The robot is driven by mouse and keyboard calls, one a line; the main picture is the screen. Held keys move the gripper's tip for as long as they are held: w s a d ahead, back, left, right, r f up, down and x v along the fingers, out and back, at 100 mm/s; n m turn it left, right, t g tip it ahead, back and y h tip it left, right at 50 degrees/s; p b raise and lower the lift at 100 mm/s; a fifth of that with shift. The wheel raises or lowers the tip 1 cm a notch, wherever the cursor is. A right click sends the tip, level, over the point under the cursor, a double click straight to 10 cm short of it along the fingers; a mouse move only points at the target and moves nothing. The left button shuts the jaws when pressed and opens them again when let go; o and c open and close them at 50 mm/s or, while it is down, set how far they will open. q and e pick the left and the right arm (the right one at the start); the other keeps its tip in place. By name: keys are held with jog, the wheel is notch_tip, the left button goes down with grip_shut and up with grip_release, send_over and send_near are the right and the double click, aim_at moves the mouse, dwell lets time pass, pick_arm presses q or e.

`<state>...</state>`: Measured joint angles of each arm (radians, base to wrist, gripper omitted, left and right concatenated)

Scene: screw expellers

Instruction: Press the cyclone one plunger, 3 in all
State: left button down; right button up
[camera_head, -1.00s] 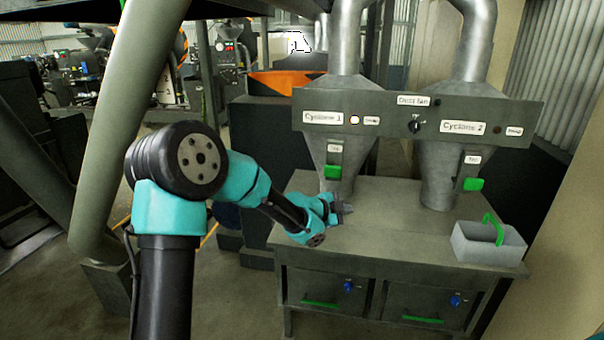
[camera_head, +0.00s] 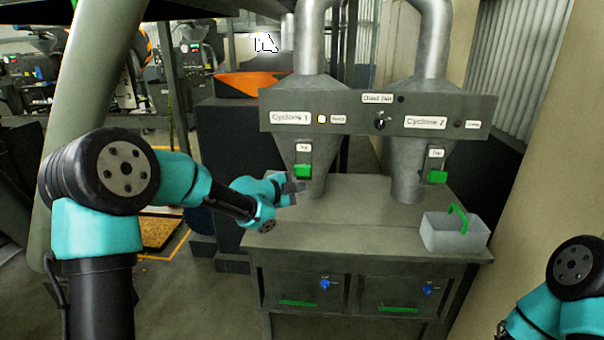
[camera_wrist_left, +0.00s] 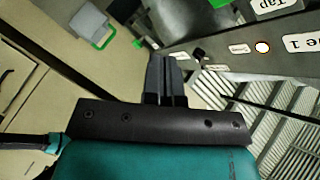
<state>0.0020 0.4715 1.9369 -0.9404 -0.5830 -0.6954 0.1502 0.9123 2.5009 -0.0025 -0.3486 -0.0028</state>
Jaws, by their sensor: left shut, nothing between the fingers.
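The cyclone one plunger (camera_head: 303,171) is a green block below a small white label on the front of the left metal cone, under the Cyclone 1 sign (camera_head: 291,119). My left gripper (camera_head: 293,187) is shut and empty, just below and slightly left of the plunger in the head view. I cannot tell whether it touches the cone. In the left wrist view the dark fingertips (camera_wrist_left: 163,66) are together with nothing between them. A lamp (camera_head: 321,119) beside the sign is lit. My right arm shows at the lower right edge; its gripper is out of frame.
Cyclone two (camera_head: 410,160) with its own green plunger (camera_head: 437,177) stands to the right. A grey bin (camera_head: 453,235) with a green handle sits on the bench (camera_head: 350,225) at right. A dust fan knob (camera_head: 381,123) is on the panel between the signs. The bench middle is clear.

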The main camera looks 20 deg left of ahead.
aim_at(306, 172)
pick_arm(q)
jog(key=w+a, duration=0.1)
jog(key=w, duration=0.6)
jog(key=shift+w+a, duration=0.15)
jog(key=shift+w, duration=0.1)
jog(key=shift+w, duration=0.15)
dwell(1.8)
jog(key=shift+w+a, duration=0.1)
jog(key=shift+w, duration=0.15)
jog(key=shift+w+a, duration=0.15)
jog(key=shift+w, duration=0.95)
dwell(1.7)
jog(key=shift+s+d, duration=0.15)
jog(key=shift+s, duration=0.65)
jog(key=shift+s+d, duration=0.1)
jog(key=shift+s, duration=0.65)
jog(key=shift+s+d, duration=0.2)
jog(key=shift+s, duration=1.05)
jog(key=shift+s+d, duration=0.2)
jog(key=shift+s, duration=1)
